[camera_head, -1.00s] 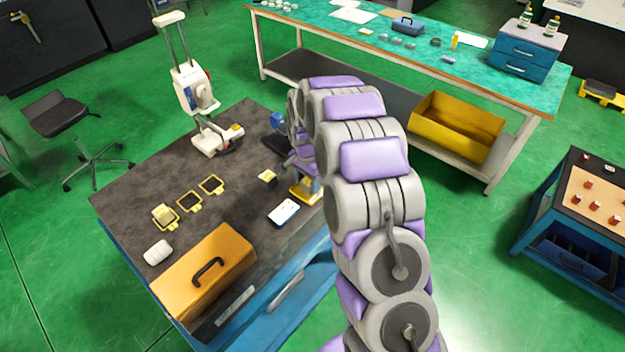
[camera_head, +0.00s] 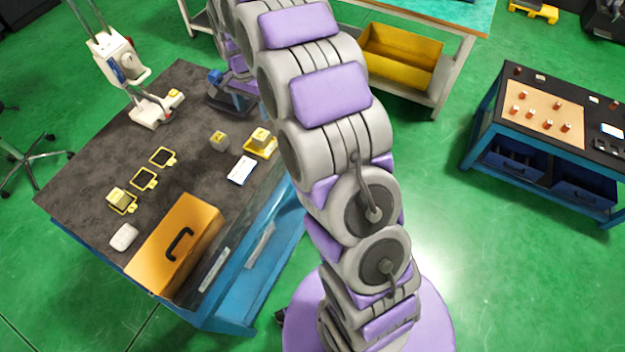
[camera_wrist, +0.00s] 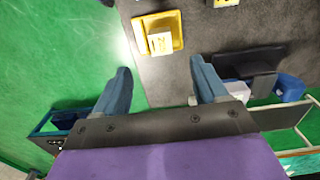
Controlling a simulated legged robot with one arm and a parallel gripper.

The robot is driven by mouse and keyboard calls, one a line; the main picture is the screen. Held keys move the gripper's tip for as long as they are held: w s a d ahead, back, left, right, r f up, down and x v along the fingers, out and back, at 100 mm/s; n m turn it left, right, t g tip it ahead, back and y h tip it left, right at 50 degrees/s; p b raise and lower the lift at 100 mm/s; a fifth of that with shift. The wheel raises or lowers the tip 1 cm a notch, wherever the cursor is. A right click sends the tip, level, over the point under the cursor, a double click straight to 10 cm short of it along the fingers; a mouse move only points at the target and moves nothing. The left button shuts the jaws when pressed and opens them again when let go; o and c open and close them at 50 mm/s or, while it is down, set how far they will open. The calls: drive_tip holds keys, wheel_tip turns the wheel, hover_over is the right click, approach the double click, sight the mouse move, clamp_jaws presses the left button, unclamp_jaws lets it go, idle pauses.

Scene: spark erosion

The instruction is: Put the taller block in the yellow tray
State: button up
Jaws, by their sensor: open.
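A yellow tray (camera_head: 251,153) sits near the right edge of the dark-topped bench, with a pale block with a yellow top (camera_head: 261,137) standing on it. In the wrist view, the tray (camera_wrist: 175,22) and its block (camera_wrist: 160,43) show beyond my fingertips. A second small block (camera_head: 218,141) stands on the bench left of the tray; only its edge shows at the wrist view's top (camera_wrist: 222,3). I cannot tell surely which block is taller. My gripper (camera_wrist: 160,78) is open and empty, apart from the tray. My arm hides it in the head view.
Several yellow frames lie on the bench, one (camera_head: 143,179) empty and one holding a block (camera_head: 119,197). An orange toolbox (camera_head: 175,245), a white device (camera_head: 240,170) and a blue-topped fixture (camera_head: 216,77) are nearby. Bare bench top surrounds the second block.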

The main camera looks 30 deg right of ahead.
drive_tip(key=s+r+n, duration=0.3)
drive_tip(key=s+r, duration=0.2)
drive_tip(key=s, duration=0.6)
drive_tip(key=s+r+n, duration=0.3)
drive_tip(key=s+r, duration=0.2)
drive_tip(key=s, duration=0.6)
drive_tip(key=s+f+n+g+b, duration=0.1)
drive_tip(key=s+n, duration=0.3)
drive_tip(key=s, duration=1.5)
drive_tip(key=shift+s+a+f+n+g, duration=0.3)
drive_tip(key=shift+s+a+f, duration=0.15)
drive_tip(key=shift+f, duration=0.1)
drive_tip(key=shift+d, duration=0.15)
